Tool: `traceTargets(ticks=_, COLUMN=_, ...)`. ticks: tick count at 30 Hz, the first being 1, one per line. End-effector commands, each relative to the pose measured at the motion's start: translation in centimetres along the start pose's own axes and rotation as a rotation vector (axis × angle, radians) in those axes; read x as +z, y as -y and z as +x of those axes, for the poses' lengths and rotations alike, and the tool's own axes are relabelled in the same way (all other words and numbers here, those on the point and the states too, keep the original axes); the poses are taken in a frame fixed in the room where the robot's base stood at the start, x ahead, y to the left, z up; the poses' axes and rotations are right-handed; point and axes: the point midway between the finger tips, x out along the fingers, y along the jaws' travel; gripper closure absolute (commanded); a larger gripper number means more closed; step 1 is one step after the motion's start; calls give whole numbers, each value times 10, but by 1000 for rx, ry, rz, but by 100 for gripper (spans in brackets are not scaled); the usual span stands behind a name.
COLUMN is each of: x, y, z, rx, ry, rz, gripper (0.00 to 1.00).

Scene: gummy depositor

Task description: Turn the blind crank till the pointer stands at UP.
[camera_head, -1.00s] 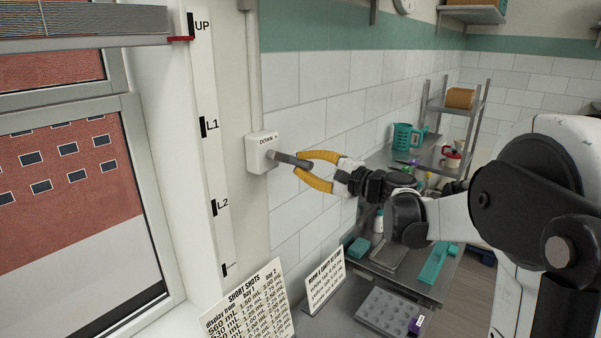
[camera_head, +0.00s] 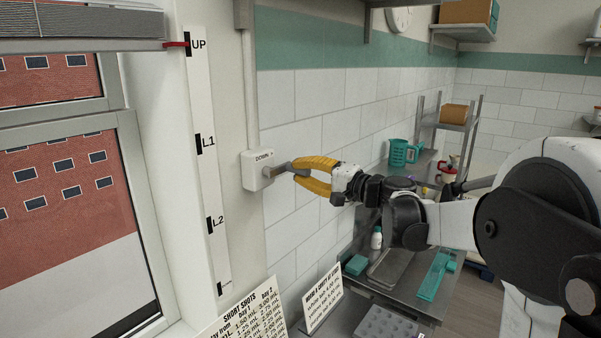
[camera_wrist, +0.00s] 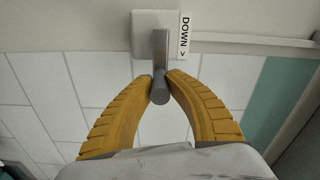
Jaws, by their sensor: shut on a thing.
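The red pointer (camera_head: 176,44) at the end of the blind's bottom rail stands level with the black UP mark (camera_head: 187,44) on the white scale strip (camera_head: 204,185). The crank box (camera_head: 257,170) is a white wall box labelled DOWN with an arrow. Its grey crank handle (camera_head: 282,168) sticks out toward my gripper. My gripper (camera_head: 296,170) has yellow fingers shut on the handle. In the wrist view, the fingertips (camera_wrist: 160,85) pinch the grey handle (camera_wrist: 160,50) from both sides, with its round end showing between them.
The blind (camera_head: 80,25) hangs over the window at left. Two printed cards (camera_head: 255,315) stand below the strip. A steel table (camera_head: 400,290) with a mould tray and teal items stands under my arm. A shelf rack (camera_head: 445,125) is behind.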

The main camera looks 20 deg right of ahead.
Motion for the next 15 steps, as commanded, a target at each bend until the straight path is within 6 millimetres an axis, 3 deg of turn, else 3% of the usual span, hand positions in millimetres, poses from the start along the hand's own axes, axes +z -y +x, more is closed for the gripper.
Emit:
traceTargets(ticks=8, x=0, y=1, z=0, rx=-2, ry=1, rz=1, gripper=100)
traceTargets(ticks=9, x=0, y=1, z=0, rx=-2, ry=1, rz=1, gripper=81)
traceTargets(ticks=11, x=0, y=1, z=0, rx=-2, ry=1, rz=1, gripper=62)
traceTargets(ticks=12, x=0, y=1, z=0, rx=-2, ry=1, rz=1, gripper=58)
traceTargets(ticks=15, x=0, y=1, z=0, rx=-1, ry=1, rz=1, gripper=58)
